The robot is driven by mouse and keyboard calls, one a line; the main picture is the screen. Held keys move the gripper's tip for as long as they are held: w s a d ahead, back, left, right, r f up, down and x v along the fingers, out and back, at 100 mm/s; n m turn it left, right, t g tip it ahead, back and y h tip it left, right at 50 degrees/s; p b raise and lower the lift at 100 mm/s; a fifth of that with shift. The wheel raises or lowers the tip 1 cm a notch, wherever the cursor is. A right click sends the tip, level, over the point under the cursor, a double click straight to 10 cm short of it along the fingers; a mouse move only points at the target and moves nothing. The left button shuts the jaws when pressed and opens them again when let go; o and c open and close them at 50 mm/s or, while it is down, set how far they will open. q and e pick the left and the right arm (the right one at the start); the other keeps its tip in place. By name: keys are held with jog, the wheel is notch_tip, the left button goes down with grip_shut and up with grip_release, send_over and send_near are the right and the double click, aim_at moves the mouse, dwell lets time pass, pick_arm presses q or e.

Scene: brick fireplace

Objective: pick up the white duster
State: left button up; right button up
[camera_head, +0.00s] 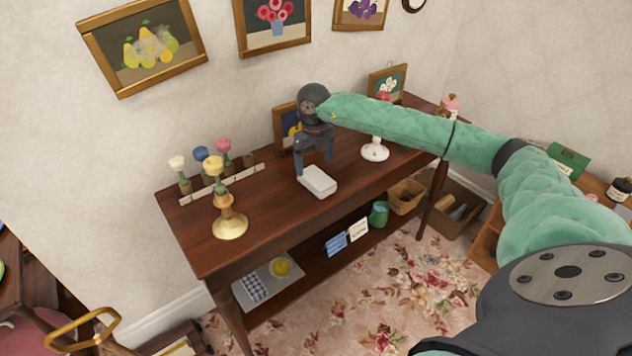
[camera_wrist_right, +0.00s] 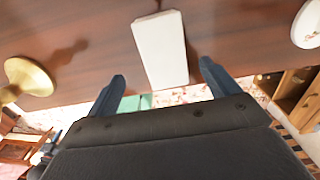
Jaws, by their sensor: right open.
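The white duster (camera_head: 318,181), a plain pale block, lies on the dark wooden table near its front edge. My right gripper (camera_head: 314,162) is open just above and behind it in the head view, its fingers pointing down. In the right wrist view the duster (camera_wrist_right: 160,45) lies lengthwise, its near end between the lines of the two open fingertips (camera_wrist_right: 162,72). Nothing is held in the jaws. I cannot tell whether a fingertip touches the duster. My left gripper is not in view.
A brass candlestick (camera_head: 229,222) stands left of the duster on the table (camera_head: 265,235). A small rack (camera_head: 200,195) with coloured tops is behind it. A white-based stand (camera_head: 375,152) is to the right, near my arm. Framed pictures lean at the back.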

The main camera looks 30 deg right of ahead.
aim_at(317, 177)
jog(key=shift+d+f+p, duration=0.2)
jog(key=shift+f+p, duration=0.25)
jog(key=shift+f, duration=0.65)
jog(key=shift+s+f+p, duration=0.15)
jog(key=shift+f+p, duration=0.15)
jog(key=shift+f, duration=0.2)
notch_tip(317, 177, down, 3)
jog(key=shift+d+r+p, duration=0.1)
jog(key=shift+p, duration=0.4)
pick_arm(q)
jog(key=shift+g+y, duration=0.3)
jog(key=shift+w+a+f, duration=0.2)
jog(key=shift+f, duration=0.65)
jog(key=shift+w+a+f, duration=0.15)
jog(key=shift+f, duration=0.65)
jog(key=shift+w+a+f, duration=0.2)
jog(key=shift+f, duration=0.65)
pick_arm(e)
jog(key=shift+f, duration=0.45)
jog(key=shift+c, duration=0.2)
jog(key=c, duration=1)
